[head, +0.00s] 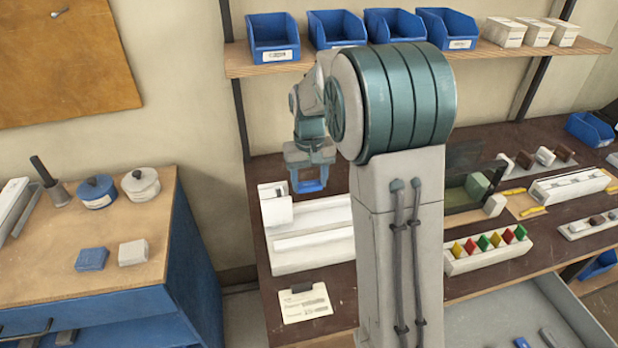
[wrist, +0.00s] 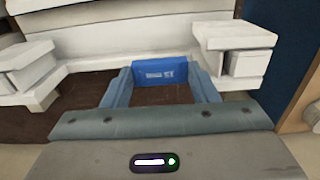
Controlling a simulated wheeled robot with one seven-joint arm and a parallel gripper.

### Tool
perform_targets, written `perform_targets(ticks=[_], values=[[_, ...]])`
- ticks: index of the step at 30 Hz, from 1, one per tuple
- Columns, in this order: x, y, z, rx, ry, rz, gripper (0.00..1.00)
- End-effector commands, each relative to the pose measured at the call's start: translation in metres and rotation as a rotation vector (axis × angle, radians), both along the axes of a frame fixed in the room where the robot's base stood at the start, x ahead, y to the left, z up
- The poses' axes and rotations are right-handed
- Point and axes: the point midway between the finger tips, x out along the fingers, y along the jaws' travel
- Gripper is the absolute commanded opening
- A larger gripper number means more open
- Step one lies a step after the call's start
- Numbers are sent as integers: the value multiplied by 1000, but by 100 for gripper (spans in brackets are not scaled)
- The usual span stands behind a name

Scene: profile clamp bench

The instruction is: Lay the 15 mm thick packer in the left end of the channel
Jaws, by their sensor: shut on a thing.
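My gripper (head: 308,186) is shut on a blue packer, which also shows in the wrist view (wrist: 165,73) with a white printed label, too small to read surely. The packer is held upright between the two fingertips, in the air. The long white channel fixture (head: 312,245) lies on the dark bench below, with a white block (head: 277,210) at its left end. The gripper hangs near this left end, toward its back. My own arm hides the fixture's right part. In the wrist view white blocks (wrist: 235,60) stand at both sides, apart from the packer.
A wooden-topped cabinet at left holds a blue block (head: 92,259), a pale block (head: 133,252) and round lidded pieces. A printed card (head: 305,303) lies in front of the fixture. Blue bins (head: 273,38) stand on the shelf above. A rack of coloured pieces (head: 488,250) is at right.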

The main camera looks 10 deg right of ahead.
Motion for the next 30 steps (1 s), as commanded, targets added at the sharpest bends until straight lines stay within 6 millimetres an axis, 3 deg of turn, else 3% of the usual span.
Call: perform_targets(ticks=[30], values=[[0, 0, -32, 0, 0, 0, 32]])
